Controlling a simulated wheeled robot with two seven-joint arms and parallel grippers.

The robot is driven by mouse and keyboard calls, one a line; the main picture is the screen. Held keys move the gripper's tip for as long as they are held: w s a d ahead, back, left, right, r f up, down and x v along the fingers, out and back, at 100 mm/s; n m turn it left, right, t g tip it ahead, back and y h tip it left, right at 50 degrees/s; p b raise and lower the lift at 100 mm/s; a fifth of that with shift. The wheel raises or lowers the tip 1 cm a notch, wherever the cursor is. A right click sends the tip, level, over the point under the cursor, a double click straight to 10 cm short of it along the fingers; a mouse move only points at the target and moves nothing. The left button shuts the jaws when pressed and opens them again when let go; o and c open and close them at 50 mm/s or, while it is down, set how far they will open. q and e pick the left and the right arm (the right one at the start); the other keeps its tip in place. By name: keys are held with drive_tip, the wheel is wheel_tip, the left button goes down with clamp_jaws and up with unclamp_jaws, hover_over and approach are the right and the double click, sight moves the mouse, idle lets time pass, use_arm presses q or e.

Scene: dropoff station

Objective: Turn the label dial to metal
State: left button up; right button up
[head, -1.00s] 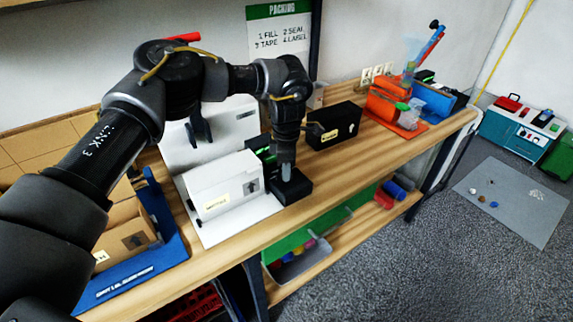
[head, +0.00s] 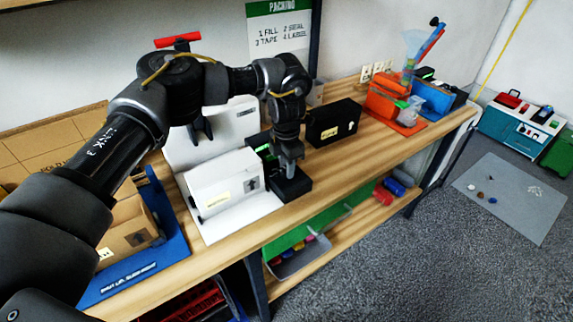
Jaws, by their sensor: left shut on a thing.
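A low black device (head: 297,188) with a small lit green display (head: 264,151) stands on the wooden bench, just right of a white boxy machine (head: 224,182). My left gripper (head: 290,172) points straight down onto the top of this device. It is shut on the label dial there. The dial itself is hidden by the fingers, so its setting cannot be read. My right gripper is not in view.
A black box (head: 334,122) stands close to the right of my gripper. Cardboard boxes (head: 125,228) sit on a blue stand at left. Orange (head: 388,102) and blue units stand farther right. The bench's front edge is clear near the device.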

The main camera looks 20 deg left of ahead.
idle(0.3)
use_arm(q)
drive_tip(key=o, duration=1)
drive_tip(key=shift+c, duration=0.2)
drive_tip(key=shift+r, duration=0.55)
wheel_tip(320, 180, up, 10)
drive_tip(key=b, duration=0.1)
drive_tip(key=shift+f, duration=0.15)
